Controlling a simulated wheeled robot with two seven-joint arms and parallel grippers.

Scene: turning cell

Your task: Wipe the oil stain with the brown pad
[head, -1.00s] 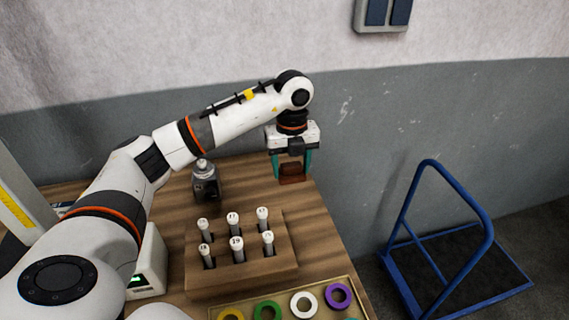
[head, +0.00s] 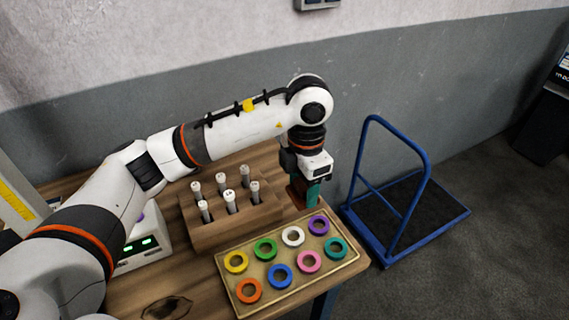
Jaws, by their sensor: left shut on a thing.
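My left gripper (head: 304,193) is shut on the brown pad (head: 295,196). It holds the pad at the right side of the wooden table, behind the tray of rings and right of the test tube rack. Its teal finger hides part of the pad, and I cannot tell whether the pad touches the table. The oil stain (head: 167,307) is a dark, irregular patch on the wood at the near edge of the picture, left of the tray and well away from the pad. My right gripper is not in view.
A wooden rack (head: 236,220) holds several white-capped tubes. A tan tray (head: 345,258) holds several coloured rings, between the pad and the stain. A white device (head: 143,245) with green digits stands at left. A blue trolley (head: 425,215) stands on the floor at right.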

